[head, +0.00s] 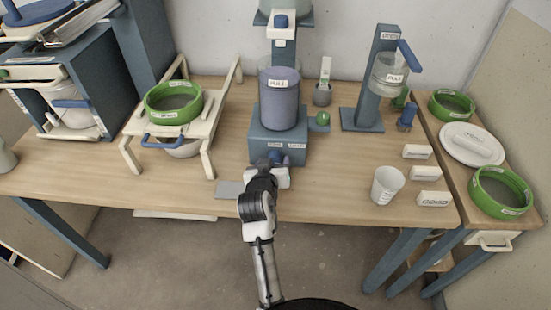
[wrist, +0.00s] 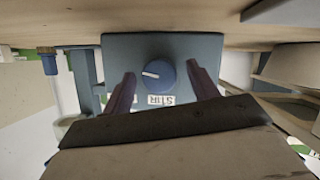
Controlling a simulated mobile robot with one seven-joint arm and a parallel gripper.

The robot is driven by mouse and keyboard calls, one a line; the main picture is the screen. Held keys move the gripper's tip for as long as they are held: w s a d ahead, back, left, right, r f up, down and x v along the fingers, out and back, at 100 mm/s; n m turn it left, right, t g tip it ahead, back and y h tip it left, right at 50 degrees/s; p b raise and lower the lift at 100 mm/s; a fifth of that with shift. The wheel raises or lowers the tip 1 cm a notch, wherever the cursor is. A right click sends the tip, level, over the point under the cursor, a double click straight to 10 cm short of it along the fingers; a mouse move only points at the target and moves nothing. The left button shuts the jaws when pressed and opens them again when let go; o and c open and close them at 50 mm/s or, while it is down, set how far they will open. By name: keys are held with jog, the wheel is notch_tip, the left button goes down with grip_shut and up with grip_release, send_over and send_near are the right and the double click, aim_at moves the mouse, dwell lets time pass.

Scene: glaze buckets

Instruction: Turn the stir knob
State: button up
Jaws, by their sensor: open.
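The stir knob (wrist: 158,76) is a round blue dial with a white pointer line, on the front face of a blue-grey machine base (wrist: 120,50). A STIR label (wrist: 160,100) sits beside it, upside down in the wrist view. My gripper (wrist: 161,74) is open, with one dark finger on each side of the knob in that view. Gaps show between the fingers and the knob; I cannot tell the remaining depth. In the head view my gripper (head: 273,161) is at the front of the machine (head: 262,135) and mostly hides the knob.
A grey bucket (head: 279,100) stands on the machine. A green-rimmed sieve on a cream stand (head: 127,152) is to the left. A white cup (head: 387,184) and labelled blocks (head: 434,198) are to the right. A flat grey plate (head: 229,190) lies near the table's front edge.

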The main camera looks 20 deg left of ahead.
jog(key=shift+c, duration=0.3)
jog(key=c, duration=0.9)
jog(key=shift+c, duration=0.2)
jog(key=m+y, duration=0.2)
jog(key=shift+w+d+r+m+g, duration=0.1)
jog(key=shift+d+m+g, duration=0.1)
jog(key=shift+m+g, duration=0.15)
jog(key=m+y, duration=0.2)
jog(key=m, duration=0.1)
jog(key=shift+d, duration=0.1)
jog(key=m+y+b, duration=0.1)
jog(key=m+y, duration=0.1)
jog(key=m, duration=0.2)
jog(key=shift+w+d+y, duration=0.1)
jog(key=shift+y, duration=0.2)
jog(key=shift+m+y+b, duration=0.75)
jog(key=shift+m+y, duration=0.05)
jog(key=shift+m, duration=0.75)
